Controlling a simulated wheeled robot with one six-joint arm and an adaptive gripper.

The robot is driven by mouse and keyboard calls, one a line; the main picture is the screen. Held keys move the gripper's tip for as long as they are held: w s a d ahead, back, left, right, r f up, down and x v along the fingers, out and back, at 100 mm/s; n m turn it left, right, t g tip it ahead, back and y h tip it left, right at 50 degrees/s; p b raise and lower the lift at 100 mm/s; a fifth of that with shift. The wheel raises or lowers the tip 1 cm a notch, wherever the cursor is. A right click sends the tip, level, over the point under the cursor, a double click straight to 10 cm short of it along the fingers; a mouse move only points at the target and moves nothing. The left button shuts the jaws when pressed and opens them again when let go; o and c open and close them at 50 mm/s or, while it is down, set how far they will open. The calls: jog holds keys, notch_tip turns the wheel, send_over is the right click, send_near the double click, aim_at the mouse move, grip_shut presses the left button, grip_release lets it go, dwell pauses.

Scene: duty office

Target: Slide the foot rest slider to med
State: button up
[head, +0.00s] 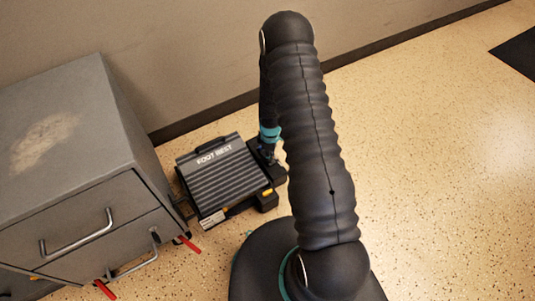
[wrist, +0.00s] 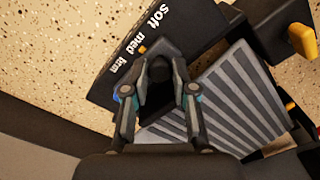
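The foot rest (head: 222,178) is a dark ribbed pedal on the floor beside the grey cabinet. In the wrist view its ribbed plate (wrist: 235,95) lies at the right. A small orange mark (wrist: 142,50) sits beside "med". My gripper (wrist: 163,66) is over the panel near that mark, its two fingers apart at a dark block that appears to be the slider knob. The fingertips blend into the dark parts, so I cannot tell whether they grip it. In the head view my arm hides much of this.
The grey cabinet (head: 70,150) with metal handles and red tabs stands left of the foot rest. The wall (head: 180,50) runs behind. An orange-yellow part (wrist: 302,40) sticks out at the wrist view's upper right. Speckled floor (head: 430,150) is open to the right.

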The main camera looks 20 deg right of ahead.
jog(key=shift+o, duration=0.4)
jog(key=shift+r, duration=0.2)
notch_tip(320, 180, up, 12)
jog(key=shift+f, duration=0.2)
dwell(0.6)
